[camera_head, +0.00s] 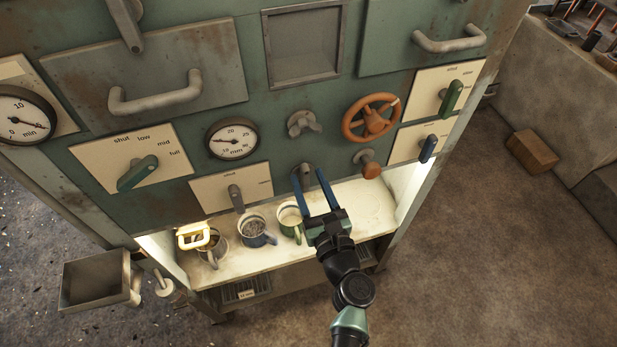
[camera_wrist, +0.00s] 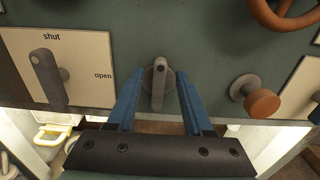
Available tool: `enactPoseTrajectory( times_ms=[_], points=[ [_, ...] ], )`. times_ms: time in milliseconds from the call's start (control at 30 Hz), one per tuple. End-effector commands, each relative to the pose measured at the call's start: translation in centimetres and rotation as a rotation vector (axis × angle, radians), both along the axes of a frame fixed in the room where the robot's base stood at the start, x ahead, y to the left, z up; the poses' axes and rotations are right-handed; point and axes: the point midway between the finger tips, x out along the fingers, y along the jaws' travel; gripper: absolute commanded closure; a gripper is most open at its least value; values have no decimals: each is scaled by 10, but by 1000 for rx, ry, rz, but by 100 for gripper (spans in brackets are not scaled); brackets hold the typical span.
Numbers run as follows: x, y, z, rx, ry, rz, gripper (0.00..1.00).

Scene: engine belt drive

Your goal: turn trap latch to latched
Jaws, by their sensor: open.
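A small grey latch (camera_wrist: 158,82) on a round base sits on the green panel. In the wrist view its lever stands nearly upright; I see no label by it, so I cannot read its setting. My gripper (camera_wrist: 160,75) is open, with one blue finger on each side of the latch and gaps visible between. I cannot tell whether it is the trap latch. In the head view my gripper (camera_head: 308,176) is at the panel's lower edge, and the latch (camera_head: 305,169) shows partly between the fingers.
A grey shut/open lever (camera_wrist: 48,77) is left of the latch, and an orange knob (camera_wrist: 262,103) is right. A winged grey knob (camera_head: 303,123) and an orange handwheel (camera_head: 371,117) are above. Mugs (camera_head: 257,230) stand on the lit shelf (camera_head: 372,205) below.

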Motion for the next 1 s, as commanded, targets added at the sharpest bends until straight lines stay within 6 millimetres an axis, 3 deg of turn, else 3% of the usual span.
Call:
enactPoseTrajectory(
  times_ms=[367,667,1000],
  points=[
    [7,3,0,-1,0,1,49],
    [6,2,0,-1,0,1,99],
    [6,3,0,-6,-2,1,100]
  ],
)
